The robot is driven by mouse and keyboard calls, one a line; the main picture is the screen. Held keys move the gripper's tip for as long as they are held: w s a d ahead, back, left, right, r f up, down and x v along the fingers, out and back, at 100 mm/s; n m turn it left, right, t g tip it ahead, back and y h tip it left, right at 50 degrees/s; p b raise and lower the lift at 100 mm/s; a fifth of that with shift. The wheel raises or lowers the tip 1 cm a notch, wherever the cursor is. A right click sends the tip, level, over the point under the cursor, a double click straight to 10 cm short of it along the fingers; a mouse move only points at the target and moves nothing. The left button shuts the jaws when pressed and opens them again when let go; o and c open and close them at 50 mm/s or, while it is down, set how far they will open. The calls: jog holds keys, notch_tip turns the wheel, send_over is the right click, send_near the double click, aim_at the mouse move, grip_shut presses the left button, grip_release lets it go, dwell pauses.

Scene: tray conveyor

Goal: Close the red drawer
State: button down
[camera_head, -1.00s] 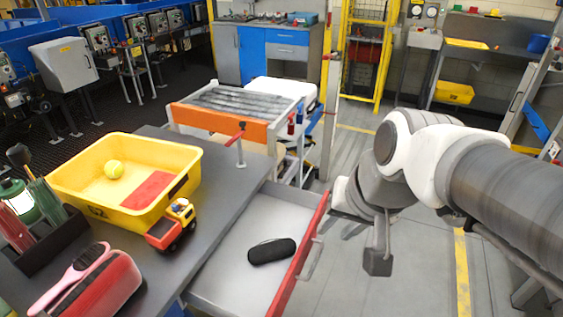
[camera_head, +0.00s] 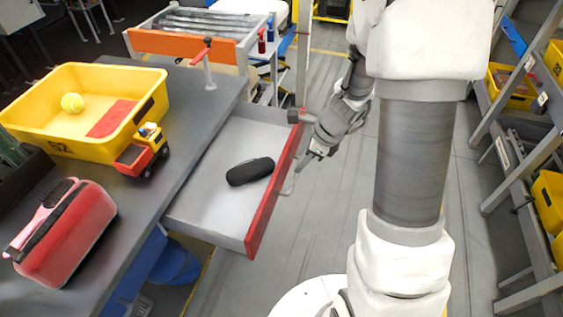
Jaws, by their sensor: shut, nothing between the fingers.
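The red drawer (camera_head: 272,192) is pulled out from under the dark grey worktop, its red front facing right. A light grey handle (camera_head: 289,187) is on the outside of the red front. A black oblong case (camera_head: 250,171) lies on the drawer's pale floor. My gripper (camera_head: 308,154) is at the outer side of the red front, close to the handle's far end. It is shut and empty. I cannot tell whether its tips touch the handle or the front.
The worktop (camera_head: 206,112) holds a yellow bin (camera_head: 150,100) with a tennis ball, a toy truck (camera_head: 142,155) and a red case (camera_head: 70,235). An orange-fronted roller conveyor (camera_head: 185,43) stands behind. Clear floor lies right of the drawer; shelving is far right.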

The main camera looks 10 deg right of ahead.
jog(key=b+x, duration=0.3)
jog(key=x, duration=0.7)
jog(key=shift+f+b, duration=0.3)
jog(key=shift+b, duration=0.05)
